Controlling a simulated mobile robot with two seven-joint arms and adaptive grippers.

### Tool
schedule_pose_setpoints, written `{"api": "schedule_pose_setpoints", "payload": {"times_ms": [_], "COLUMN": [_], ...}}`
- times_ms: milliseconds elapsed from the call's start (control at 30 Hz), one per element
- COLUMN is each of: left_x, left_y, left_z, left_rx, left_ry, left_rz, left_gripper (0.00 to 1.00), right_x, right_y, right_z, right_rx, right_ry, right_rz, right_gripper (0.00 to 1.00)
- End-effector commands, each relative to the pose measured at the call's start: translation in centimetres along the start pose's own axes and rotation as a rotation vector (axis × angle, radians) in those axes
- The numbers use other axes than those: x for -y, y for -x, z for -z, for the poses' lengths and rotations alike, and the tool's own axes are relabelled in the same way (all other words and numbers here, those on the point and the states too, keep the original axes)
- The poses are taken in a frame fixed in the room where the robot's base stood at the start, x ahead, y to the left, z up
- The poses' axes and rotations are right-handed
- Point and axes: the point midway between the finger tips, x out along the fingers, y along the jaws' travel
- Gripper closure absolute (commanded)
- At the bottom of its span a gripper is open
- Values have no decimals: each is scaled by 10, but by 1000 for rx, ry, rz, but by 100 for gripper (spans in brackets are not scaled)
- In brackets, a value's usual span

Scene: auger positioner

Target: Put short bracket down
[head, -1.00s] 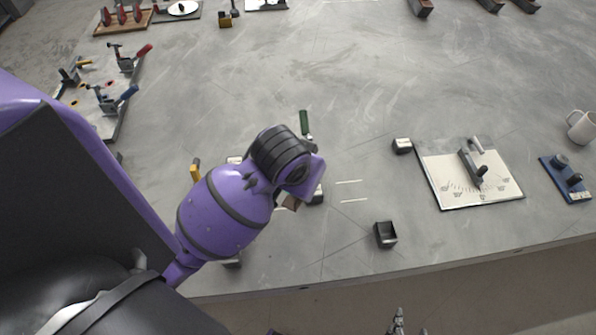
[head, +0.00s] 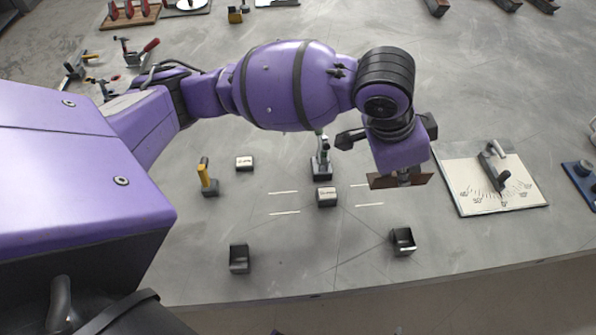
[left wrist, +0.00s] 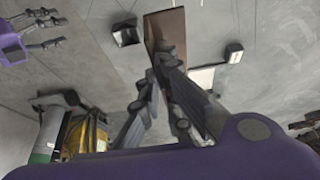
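A flat brown bracket (head: 420,180) is in my left gripper (head: 403,177) in the head view, just left of the white scale board. It appears held above the grey table. The left wrist view shows the fingers (left wrist: 165,70) closed around the near end of the brown bracket (left wrist: 166,28), which extends away from them. My arm hides part of the bracket in the head view. My right gripper (left wrist: 48,28) shows at the upper left of the left wrist view, with its fingers apart and nothing visible between them.
Two dark open holders (head: 403,242) and (head: 239,259) stand near the front table edge. A labelled block (head: 327,197) stands among white floor-like line marks on the tabletop. The scale board (head: 490,182) with a pivoting arm lies right. A yellow-handled tool (head: 206,178) stands left.

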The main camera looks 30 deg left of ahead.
Motion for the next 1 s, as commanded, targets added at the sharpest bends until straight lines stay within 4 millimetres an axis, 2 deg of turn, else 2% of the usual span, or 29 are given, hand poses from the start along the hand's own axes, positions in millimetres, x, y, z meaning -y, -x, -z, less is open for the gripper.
{"api": "schedule_pose_setpoints", "payload": {"times_ms": [367,500,600,867,1000], "left_x": [36,43,47,52,52], "left_y": [-5,-24,-31,-40,-59], "left_z": [-91,-117,-130,-145,-155], "left_rx": [5,3,1,0,0], "left_ry": [4,4,2,2,2], "left_rz": [5,0,2,3,0], "left_gripper": [100,100,100,100,100], "right_x": [1,1,0,-2,-4], "right_y": [2,1,1,1,1], "right_z": [-4,-9,-11,-11,-13], "right_rx": [7,16,18,19,21], "right_ry": [-1,4,9,14,14], "right_rz": [1,4,4,3,0], "right_gripper": [47,47,47,47,47]}}
